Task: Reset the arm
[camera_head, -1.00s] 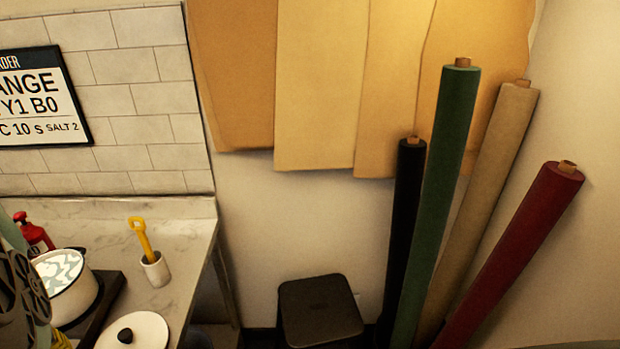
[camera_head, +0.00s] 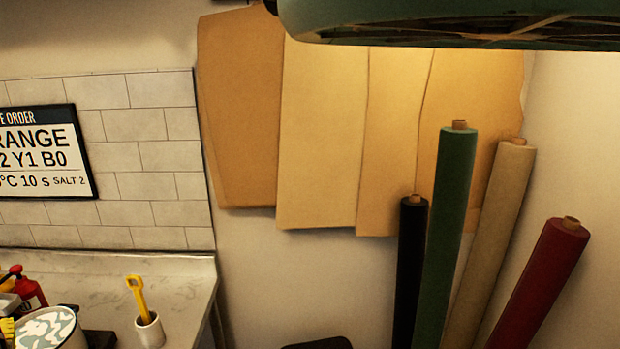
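My arm and my gripper are not in view in the head view now, so I cannot see how the arm is posed or whether the gripper is open or shut. The view shows the corner of the room. A marble-topped counter (camera_head: 190,285) stands at the lower left. On it are a white pot (camera_head: 45,328) with a patterned inside, cut by the lower edge, and a small white cup (camera_head: 149,330) with a yellow-handled tool (camera_head: 137,292) in it.
Black, green (camera_head: 446,230), tan and dark red (camera_head: 540,280) fabric rolls lean in the right corner. A dark stool (camera_head: 318,343) shows at the bottom edge. A green lamp (camera_head: 450,22) hangs at the top right. A red bottle (camera_head: 30,290) stands on the counter.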

